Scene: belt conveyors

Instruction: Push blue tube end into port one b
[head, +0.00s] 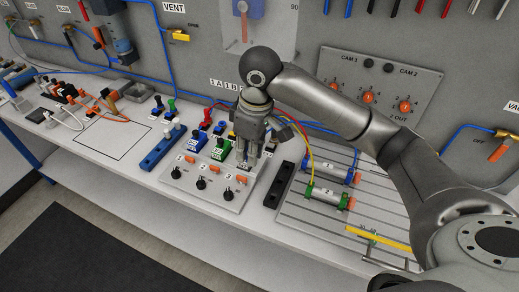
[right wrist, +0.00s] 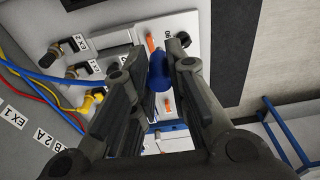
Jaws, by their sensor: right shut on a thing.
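My right gripper (head: 248,158) points down over the row of valves at the middle of the bench in the head view. In the right wrist view its fingers (right wrist: 158,58) are closed around a blue piece (right wrist: 158,78), which looks like the blue tube end. A blue tube (right wrist: 38,74) runs in from the left there and passes behind a finger, so its link to the piece is hidden. The port itself cannot be made out. My left gripper is not in view.
A grey switch panel (head: 203,187) with black knobs stands in front of the gripper. A blue block (head: 160,152) is to its left. Cylinders (head: 327,196) lie on the slotted plate (head: 300,221) to the right. Red and yellow tubes curve close behind the gripper.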

